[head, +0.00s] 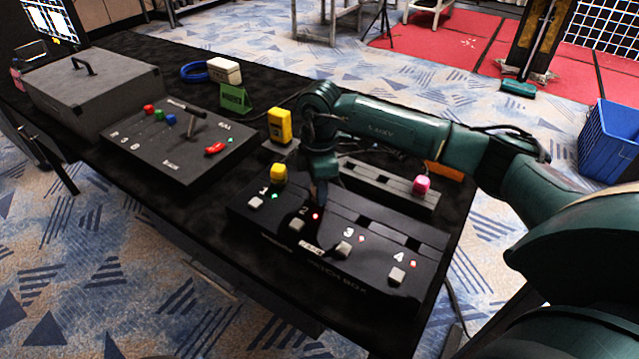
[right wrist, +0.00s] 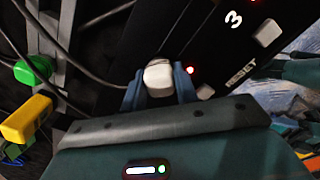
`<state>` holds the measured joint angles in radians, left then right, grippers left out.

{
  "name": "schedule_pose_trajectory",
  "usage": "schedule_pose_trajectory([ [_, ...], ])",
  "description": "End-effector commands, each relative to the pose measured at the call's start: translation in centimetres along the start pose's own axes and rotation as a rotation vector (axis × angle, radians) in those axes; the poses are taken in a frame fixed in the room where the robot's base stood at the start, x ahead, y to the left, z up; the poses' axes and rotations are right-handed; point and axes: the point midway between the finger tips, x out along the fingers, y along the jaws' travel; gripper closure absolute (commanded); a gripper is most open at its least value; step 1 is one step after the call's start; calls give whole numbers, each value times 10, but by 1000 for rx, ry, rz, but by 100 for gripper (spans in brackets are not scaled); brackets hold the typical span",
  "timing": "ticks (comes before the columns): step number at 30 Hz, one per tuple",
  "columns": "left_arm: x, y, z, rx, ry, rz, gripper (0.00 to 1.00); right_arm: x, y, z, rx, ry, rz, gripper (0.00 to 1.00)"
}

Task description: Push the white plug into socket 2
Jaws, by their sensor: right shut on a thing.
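The white plug (right wrist: 158,80) is held between the fingers of my right gripper (right wrist: 160,88) in the right wrist view. In the head view the right gripper (head: 319,195) points down at the socket 2 area of the black switch box (head: 310,246), and hides the plug and the socket. Socket 2's lamp (head: 315,216) is red; a red lamp also shows beside the plug in the wrist view (right wrist: 190,70). I cannot tell whether the plug is above the socket or partly in it. My left gripper is not in view.
A yellow plug (head: 278,173) stands at socket 1, by a green lamp (head: 275,196). A pink plug (head: 422,184) sits on the rack behind. Lamps at 3 and 4 are red. A yellow device (head: 279,125) and a lever panel (head: 178,150) stand to the left.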

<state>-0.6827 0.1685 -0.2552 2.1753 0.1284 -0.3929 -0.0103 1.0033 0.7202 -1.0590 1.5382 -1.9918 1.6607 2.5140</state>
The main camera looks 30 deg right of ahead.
Motion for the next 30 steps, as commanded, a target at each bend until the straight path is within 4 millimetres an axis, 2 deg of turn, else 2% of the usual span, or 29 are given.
schedule_pose_trajectory([
  [7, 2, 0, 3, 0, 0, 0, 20, 6, 0, 0, 0, 0, 0, 93],
  [8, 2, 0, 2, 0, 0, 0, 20, 6, 0, 0, 0, 0, 0, 70],
  [9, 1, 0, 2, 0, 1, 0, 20, 5, 0, 0, 0, 0, 0, 67],
  [17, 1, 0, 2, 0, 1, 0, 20, 5, 0, 0, 0, 0, 0, 45],
  [22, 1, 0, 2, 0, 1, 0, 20, 5, 0, 0, 0, 0, 0, 44],
  [30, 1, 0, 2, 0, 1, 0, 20, 5, 0, 0, 0, 0, 0, 22],
])
